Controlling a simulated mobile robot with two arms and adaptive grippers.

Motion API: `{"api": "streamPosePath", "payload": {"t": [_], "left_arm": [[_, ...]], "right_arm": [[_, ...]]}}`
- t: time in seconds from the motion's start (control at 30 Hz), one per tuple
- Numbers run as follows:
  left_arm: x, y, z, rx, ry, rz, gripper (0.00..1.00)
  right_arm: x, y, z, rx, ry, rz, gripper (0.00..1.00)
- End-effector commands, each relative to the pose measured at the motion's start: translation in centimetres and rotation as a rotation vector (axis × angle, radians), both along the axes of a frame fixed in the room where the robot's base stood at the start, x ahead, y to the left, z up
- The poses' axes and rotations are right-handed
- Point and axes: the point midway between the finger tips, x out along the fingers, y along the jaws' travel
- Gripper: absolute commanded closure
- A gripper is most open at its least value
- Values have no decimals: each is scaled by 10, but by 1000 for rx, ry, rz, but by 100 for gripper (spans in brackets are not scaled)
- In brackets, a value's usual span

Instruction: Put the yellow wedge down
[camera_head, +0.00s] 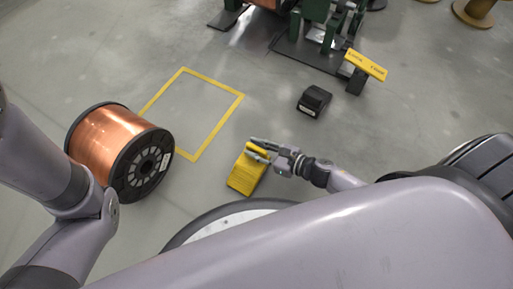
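The yellow wedge (244,177) is low over or on the grey floor near the middle of the view, just in front of my base; I cannot tell whether it touches the floor. My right gripper (256,149) reaches in from the right. Its two fingers lie on either side of the wedge's far, upper end, with yellow filling the gap between them, so it looks shut on the wedge. The fingers hide a little of that end. My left arm shows at the left edge, but its gripper is not in view.
A copper spool (103,134) with black flanges lies on its side at the left. A yellow floor outline (214,128) encloses bare floor. A black wedge-shaped block (314,100) sits beyond my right gripper. A green machine (318,27) and a yellow sign (365,65) stand at the back.

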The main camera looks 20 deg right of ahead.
Motion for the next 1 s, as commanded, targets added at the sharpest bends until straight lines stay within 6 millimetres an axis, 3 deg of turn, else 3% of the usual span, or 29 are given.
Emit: {"api": "streamPosePath", "payload": {"t": [0.47, 0.7, 0.8, 1.0], "left_arm": [[0, 0, 5, 1, 0, 0, 62], [4, 1, 20, -1, 9, -1, 62], [22, 1, 13, -3, 63, -1, 62], [35, 2, 9, -6, 102, -4, 62]], "right_arm": [[0, 0, 5, 1, 1, 0, 65], [-34, -25, 18, 0, 6, -2, 65], [-50, -38, 26, 0, 5, -2, 65], [-77, -60, 35, 1, 3, -1, 65]]}}
